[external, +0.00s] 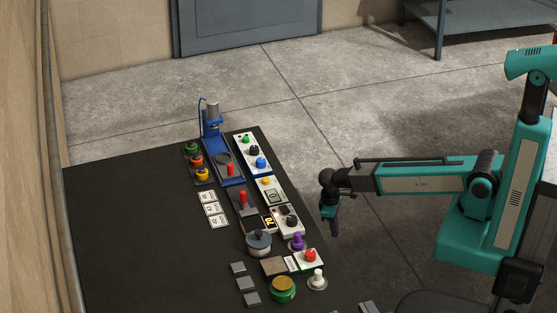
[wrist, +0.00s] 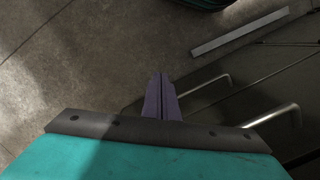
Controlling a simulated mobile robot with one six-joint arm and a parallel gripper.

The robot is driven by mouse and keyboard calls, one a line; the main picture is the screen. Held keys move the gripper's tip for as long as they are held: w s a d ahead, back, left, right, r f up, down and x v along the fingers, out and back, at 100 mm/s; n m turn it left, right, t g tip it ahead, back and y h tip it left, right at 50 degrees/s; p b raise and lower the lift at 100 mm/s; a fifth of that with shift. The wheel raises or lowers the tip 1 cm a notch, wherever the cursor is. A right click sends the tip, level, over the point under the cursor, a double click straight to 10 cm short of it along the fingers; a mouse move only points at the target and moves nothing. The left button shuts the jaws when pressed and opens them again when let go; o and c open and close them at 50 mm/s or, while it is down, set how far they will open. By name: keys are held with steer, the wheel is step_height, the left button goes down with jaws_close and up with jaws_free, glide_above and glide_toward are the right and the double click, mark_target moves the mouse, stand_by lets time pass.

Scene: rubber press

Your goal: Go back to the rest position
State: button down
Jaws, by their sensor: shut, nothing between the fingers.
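My gripper (external: 333,222) hangs from the end of my teal arm, pointing down, in the external view. It is to the right of the black table (external: 130,230), over the floor side, apart from everything on the table. In the wrist view the fingers (wrist: 161,97) are together with nothing between them. The arm stretches left from its shoulder at the right of the external view, its forearm about level.
A blue press (external: 215,145) stands at the table's far end. Floor (external: 370,120) behind the arm is clear.

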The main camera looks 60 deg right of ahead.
steer(key=s+a+f+g, duration=0.1)
steer(key=s+f, duration=0.4)
steer(key=s, duration=0.4)
steer(key=s+a+f+m+g+b, duration=0.1)
steer(key=s+f+g, duration=0.1)
steer(key=s+f, duration=0.3)
steer(key=s+a+f+g+b, duration=0.1)
steer(key=s+f, duration=0.3)
steer(key=s, duration=0.9)
steer(key=shift+s+a+f+m+y, duration=0.2)
steer(key=shift+f+m+y, duration=0.1)
steer(key=shift+f, duration=0.1)
steer(key=c, duration=2.5)
jaws_free()
